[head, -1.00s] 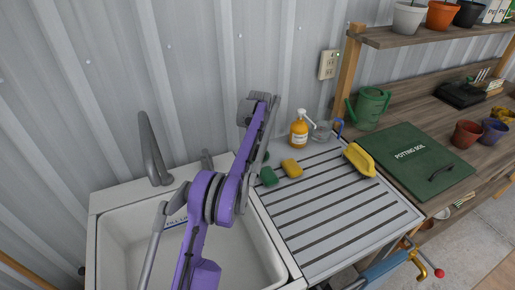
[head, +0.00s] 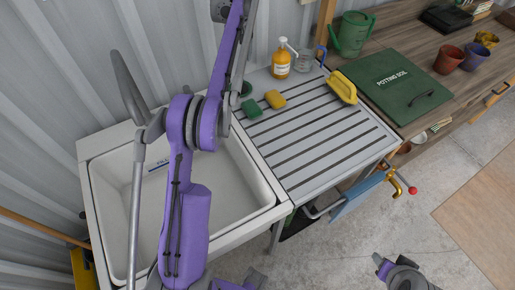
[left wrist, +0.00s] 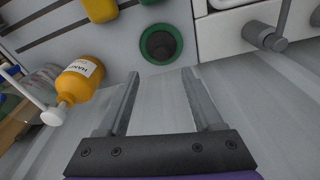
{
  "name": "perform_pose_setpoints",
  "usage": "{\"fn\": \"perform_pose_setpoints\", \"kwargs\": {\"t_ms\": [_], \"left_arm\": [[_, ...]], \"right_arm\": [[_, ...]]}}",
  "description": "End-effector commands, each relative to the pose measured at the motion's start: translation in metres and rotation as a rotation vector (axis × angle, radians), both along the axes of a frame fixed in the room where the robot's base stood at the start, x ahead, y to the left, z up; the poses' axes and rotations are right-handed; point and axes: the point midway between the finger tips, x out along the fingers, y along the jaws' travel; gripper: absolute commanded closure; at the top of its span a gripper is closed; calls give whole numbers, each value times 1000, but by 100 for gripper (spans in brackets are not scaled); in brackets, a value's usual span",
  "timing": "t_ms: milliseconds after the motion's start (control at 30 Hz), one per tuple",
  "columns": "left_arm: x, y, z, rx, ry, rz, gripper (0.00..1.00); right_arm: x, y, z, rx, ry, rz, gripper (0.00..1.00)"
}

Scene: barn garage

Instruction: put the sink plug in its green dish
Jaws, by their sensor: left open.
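The green dish (left wrist: 144,42) is small and round, on the drainboard beside the sink in the left wrist view. In the head view the dish (head: 246,88) is partly hidden behind my left arm. My right gripper is not clearly visible.
The white sink (head: 236,190) lies beneath my left arm, with a grey tap (head: 130,90). The drainboard's front is clear.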

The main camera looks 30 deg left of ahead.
Motion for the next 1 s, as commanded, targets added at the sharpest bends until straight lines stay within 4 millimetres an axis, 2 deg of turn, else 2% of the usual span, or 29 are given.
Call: {"fn": "perform_pose_setpoints", "kwargs": {"t_ms": [167, 233, 467, 633, 767, 1000], "left_arm": [[-8, -40, 19, 13, -28, -89, 33], [-16, -62, 26, 20, -44, -140, 33], [-59, -131, 39, 47, -99, -306, 33], [-104, -178, 36, 69, -141, -428, 33], [-144, -211, 25, 85, -174, -518, 33], [-227, -261, -14, 115, -238, -686, 33]], "right_arm": [[0, 0, 0, 0, 0, 0, 50], [0, 0, 0, 0, 0, 0, 50], [0, 0, 0, 0, 0, 0, 50], [0, 0, 0, 0, 0, 0, 50], [0, 0, 0, 0, 0, 0, 50], [0, 0, 0, 0, 0, 0, 50]]}}
